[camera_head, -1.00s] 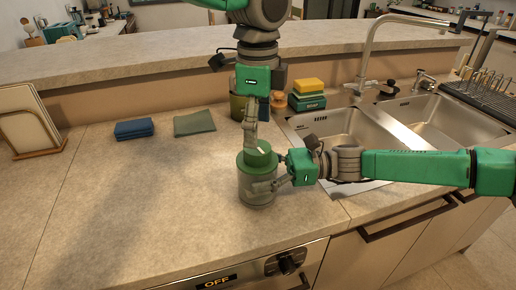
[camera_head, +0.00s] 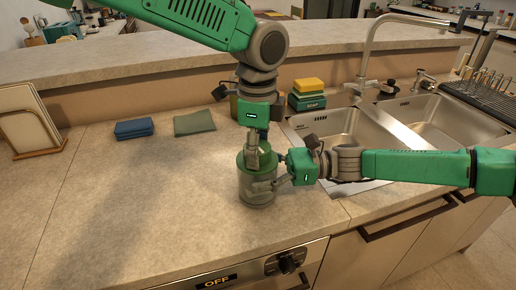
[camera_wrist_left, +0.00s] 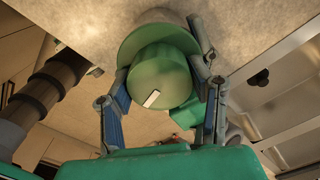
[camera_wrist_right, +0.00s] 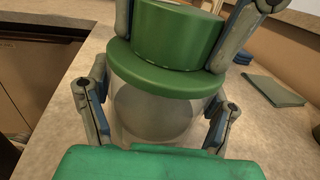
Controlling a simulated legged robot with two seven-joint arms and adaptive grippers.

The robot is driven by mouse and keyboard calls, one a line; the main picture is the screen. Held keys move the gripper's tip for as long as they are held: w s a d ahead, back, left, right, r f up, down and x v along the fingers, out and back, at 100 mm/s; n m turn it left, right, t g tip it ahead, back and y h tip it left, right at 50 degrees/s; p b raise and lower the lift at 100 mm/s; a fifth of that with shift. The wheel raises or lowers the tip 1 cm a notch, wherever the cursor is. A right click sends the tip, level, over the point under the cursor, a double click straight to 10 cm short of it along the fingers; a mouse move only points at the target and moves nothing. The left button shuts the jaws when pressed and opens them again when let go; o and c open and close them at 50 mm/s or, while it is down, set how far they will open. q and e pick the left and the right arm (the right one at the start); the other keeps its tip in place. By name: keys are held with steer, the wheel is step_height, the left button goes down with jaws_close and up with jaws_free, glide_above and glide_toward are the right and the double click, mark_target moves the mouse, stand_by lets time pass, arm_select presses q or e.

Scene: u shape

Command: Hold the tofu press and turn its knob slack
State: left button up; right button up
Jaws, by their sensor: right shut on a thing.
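The tofu press stands upright on the counter, with a clear body (camera_head: 258,192) and a green lid (camera_wrist_right: 165,77). Its round green knob (camera_wrist_left: 160,75) is on top, with a white mark (camera_wrist_left: 151,98) seen in the left wrist view. My right gripper (camera_head: 266,186) is shut on the clear body from the right side. My left gripper (camera_head: 253,150) points down from above, with one finger on each side of the knob. The fingers are very close to the knob, and whether they press on it is unclear. In the head view the left gripper partly hides the knob.
A blue folded cloth (camera_head: 134,128) and a green cloth (camera_head: 194,123) lie at the back left. A napkin holder (camera_head: 32,120) is at the far left. The sink (camera_head: 345,135) and a yellow sponge (camera_head: 309,85) are at the right. The front left counter is clear.

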arm_select(q)
steer(key=shift+w+n, duration=0.1)
steer(key=shift+n, duration=0.3)
steer(key=n, duration=0.4)
steer(key=shift+n, duration=0.4)
steer(key=n, duration=0.5)
steer(key=shift+r, duration=0.1)
steer(key=shift+n, duration=0.3)
steer(key=o, duration=1.2)
steer(key=shift+c, duration=0.2)
step_height(320, 180, up, 12)
steer(key=shift+d, duration=0.1)
